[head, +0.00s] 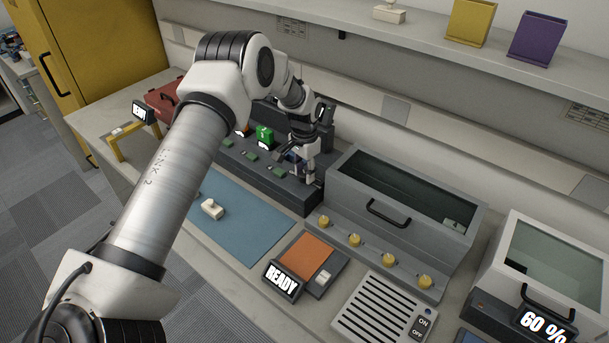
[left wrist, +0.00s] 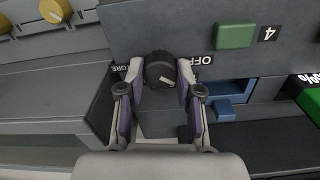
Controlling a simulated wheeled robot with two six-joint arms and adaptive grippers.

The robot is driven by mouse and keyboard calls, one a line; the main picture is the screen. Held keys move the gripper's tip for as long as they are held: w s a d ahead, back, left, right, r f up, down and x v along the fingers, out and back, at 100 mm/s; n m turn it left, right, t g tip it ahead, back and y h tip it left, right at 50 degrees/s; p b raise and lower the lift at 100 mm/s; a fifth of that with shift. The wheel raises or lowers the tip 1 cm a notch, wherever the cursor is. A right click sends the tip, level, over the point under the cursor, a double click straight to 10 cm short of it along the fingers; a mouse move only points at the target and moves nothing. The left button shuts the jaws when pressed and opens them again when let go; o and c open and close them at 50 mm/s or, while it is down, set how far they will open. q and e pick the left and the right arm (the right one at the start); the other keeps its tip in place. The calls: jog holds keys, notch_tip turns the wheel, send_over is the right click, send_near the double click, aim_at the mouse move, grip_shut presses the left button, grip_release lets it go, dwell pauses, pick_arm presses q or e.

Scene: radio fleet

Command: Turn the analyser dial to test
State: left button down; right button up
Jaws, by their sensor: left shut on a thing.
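The analyser dial (left wrist: 159,69) is a black ribbed knob with a pale mark on its face. In the left wrist view it sits between the two fingers of my left gripper (left wrist: 160,98), which is shut on it. An OFF label (left wrist: 196,60) shows to the right of the dial and a partly covered STORE label (left wrist: 121,68) to its left; no test label can be read. In the head view my left gripper (head: 308,177) is at the right end of the dark unit (head: 263,178), and the dial is hidden there. My right gripper is not in view.
A grey box with a clear lid (head: 405,195) and yellow knobs stands right of the dark unit. A blue mat (head: 240,225), a READY display (head: 282,280) and a slotted panel (head: 375,315) lie in front. A green block (head: 264,135) stands on the unit.

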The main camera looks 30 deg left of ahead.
pick_arm(q)
jog(key=shift+f+m+b, duration=0.15)
jog(key=shift+m+b, duration=0.15)
jog(key=shift+m, duration=0.5)
jog(key=c, duration=0.8)
grip_release()
jog(key=shift+o, duration=0.2)
notch_tip(320, 180, up, 12)
jog(key=shift+w, duration=0.1)
